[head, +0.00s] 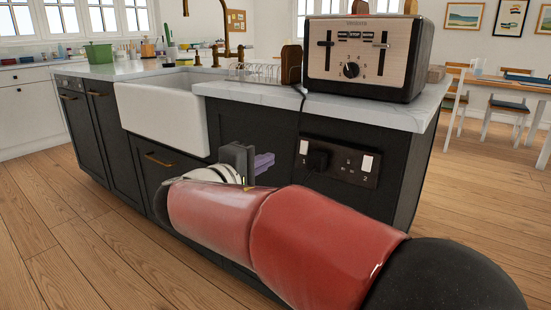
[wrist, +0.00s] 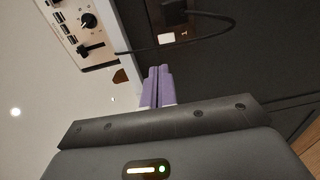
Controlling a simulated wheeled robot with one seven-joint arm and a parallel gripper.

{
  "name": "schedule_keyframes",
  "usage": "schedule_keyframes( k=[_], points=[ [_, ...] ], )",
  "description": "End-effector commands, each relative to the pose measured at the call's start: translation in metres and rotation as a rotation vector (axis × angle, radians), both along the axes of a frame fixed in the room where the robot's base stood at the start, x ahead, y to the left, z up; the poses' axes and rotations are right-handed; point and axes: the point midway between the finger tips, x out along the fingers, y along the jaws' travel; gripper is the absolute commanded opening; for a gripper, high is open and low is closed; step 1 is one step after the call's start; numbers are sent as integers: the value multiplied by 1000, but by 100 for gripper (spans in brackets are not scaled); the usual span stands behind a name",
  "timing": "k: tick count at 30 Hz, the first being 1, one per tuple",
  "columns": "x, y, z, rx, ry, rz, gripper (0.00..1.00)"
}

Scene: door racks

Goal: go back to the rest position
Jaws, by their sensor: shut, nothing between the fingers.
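My gripper (head: 264,163) is held out in front of the dark side panel of the kitchen island, below the worktop edge and left of the wall socket. My red arm fills the lower middle of the head view and hides part of the panel and floor. In the wrist view my gripper's purple fingers (wrist: 158,72) are together, with nothing between them. Whether the fingertips touch the panel cannot be told.
A toaster (head: 352,57) stands on the island worktop (head: 330,107); its cord runs down to a socket (head: 337,162) right of my gripper. A white sink (head: 160,118) is at the left. The wooden floor (head: 62,240) at left is clear. A table with chairs (head: 520,100) is at the back right.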

Motion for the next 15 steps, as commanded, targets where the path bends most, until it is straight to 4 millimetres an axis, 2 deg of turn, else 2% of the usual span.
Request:
schedule_keyframes(
  k=[4, 12, 15],
  points=[
    [-6, 3, 1, 0, 0, -1, 0],
    [-7, 3, 1, 0, 1, -1, 0],
    [-7, -5, 0, 12, 14, -13, 0]
  ],
)
